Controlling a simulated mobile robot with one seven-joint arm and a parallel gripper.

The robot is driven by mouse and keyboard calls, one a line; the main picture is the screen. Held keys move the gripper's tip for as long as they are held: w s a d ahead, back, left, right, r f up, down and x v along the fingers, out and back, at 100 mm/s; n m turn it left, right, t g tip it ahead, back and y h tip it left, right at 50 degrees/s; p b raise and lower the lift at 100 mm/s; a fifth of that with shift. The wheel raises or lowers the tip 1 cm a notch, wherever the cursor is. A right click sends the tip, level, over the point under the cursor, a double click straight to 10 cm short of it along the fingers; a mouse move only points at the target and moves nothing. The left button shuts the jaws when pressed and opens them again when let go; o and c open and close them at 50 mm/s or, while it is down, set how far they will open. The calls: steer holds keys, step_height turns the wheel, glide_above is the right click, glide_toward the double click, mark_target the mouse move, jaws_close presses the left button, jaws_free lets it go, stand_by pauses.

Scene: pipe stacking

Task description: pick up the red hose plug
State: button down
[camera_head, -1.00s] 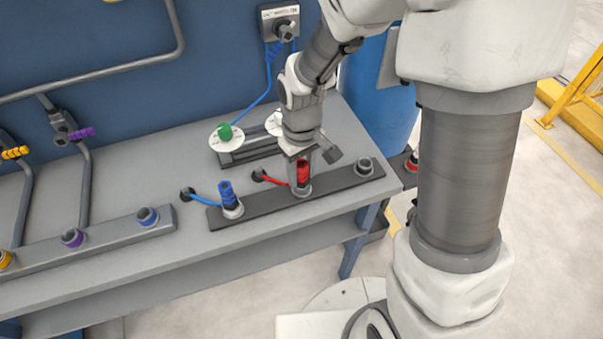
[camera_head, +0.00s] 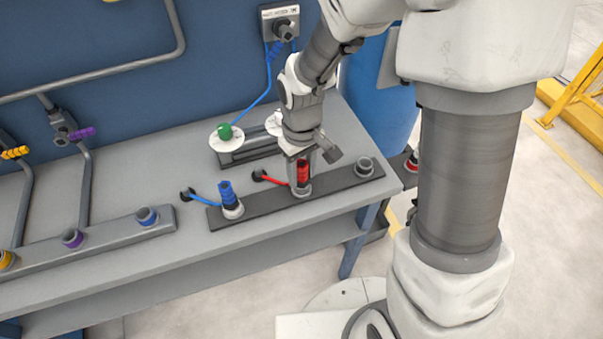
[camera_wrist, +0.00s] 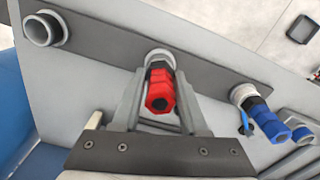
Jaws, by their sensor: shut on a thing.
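The red hose plug (camera_head: 302,173) stands upright at the middle socket of the dark rail on the workbench, with its red hose running left into a hole in the bench. In the wrist view the red plug (camera_wrist: 160,92) sits between my gripper's two fingers. My gripper (camera_head: 302,182) is above the rail and shut on the red plug. The fingers (camera_wrist: 160,110) partly cover its sides. The plug's lower end is at the grey socket ring (camera_wrist: 158,57); I cannot tell whether it is fully seated.
A blue plug (camera_head: 228,195) stands in the socket to the left on the dark rail (camera_head: 265,202). An empty grey socket (camera_head: 365,167) is to the right. A green knob (camera_head: 225,131) on a white disc lies behind. Another rail (camera_head: 110,237) with coloured sockets is at left.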

mark_target(303, 163)
steer(key=shift+r, duration=0.15)
step_height(303, 163, up, 4)
steer(key=shift+d+r+p, duration=0.15)
steer(key=shift+r+p, duration=0.1)
steer(key=shift+p, duration=0.35)
steer(key=s+d+r+p, duration=0.1)
steer(key=s+d+r, duration=0.4)
steer(key=d, duration=0.5)
steer(key=shift+r, duration=0.6)
steer(key=shift+d+p, duration=0.1)
steer(key=shift+p, duration=0.2)
step_height(303, 163, up, 8)
steer(key=p, duration=0.6)
steer(key=shift+p, duration=0.4)
